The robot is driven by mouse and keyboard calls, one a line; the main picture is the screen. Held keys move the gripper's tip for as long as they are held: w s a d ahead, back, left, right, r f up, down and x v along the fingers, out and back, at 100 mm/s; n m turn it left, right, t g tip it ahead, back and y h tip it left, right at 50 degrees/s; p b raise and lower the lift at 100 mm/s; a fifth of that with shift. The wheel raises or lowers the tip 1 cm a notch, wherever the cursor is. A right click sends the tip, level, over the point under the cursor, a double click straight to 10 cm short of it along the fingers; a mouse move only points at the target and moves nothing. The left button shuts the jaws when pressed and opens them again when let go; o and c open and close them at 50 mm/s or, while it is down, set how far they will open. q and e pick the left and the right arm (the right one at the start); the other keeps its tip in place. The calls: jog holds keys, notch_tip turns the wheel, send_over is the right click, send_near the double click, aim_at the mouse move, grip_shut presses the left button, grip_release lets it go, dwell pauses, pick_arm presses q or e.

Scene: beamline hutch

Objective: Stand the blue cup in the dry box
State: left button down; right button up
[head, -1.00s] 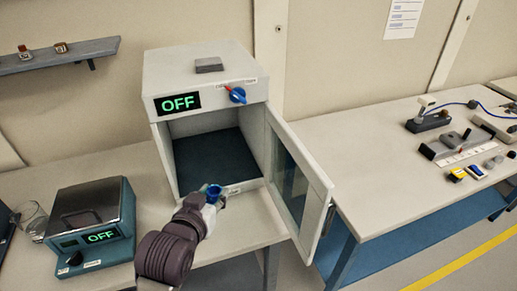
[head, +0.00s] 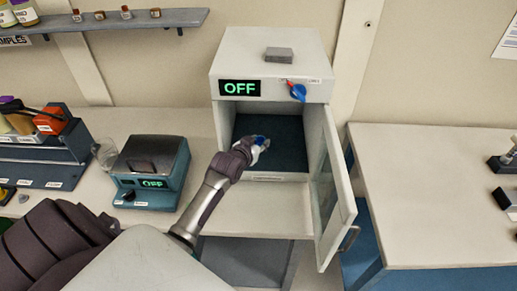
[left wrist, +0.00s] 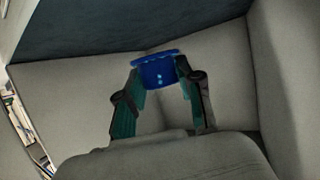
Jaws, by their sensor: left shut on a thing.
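The dry box (head: 223,48) stands on the bench with its glass door (head: 332,190) swung open to the right. Its display reads OFF, and a red and blue knob is on its front. My left gripper (head: 260,143) reaches through the opening and is shut on the small blue cup (head: 262,137), in front of the dark blue floor (head: 287,150). In the left wrist view the cup (left wrist: 159,72) sits between the two teal-padded fingers of the gripper (left wrist: 160,80), with pale walls behind. I cannot tell whether the cup touches the floor. My right gripper is not in view.
A teal device (head: 152,170) reading OFF and a clear glass (head: 105,152) stand left of the dry box. A rack (head: 45,150) with bottles is further left. A grey block (head: 279,54) lies on the box. A second bench (head: 430,190) is at right.

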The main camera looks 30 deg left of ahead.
pick_arm(q)
jog(key=shift+w+a+f, duration=0.1)
jog(key=shift+a+f, duration=0.1)
jog(key=shift+f+p, duration=0.45)
jog(key=shift+f, duration=1.5)
jog(key=shift+f, duration=0.1)
jog(key=c, duration=0.7)
grip_release()
jog(key=shift+c, duration=0.2)
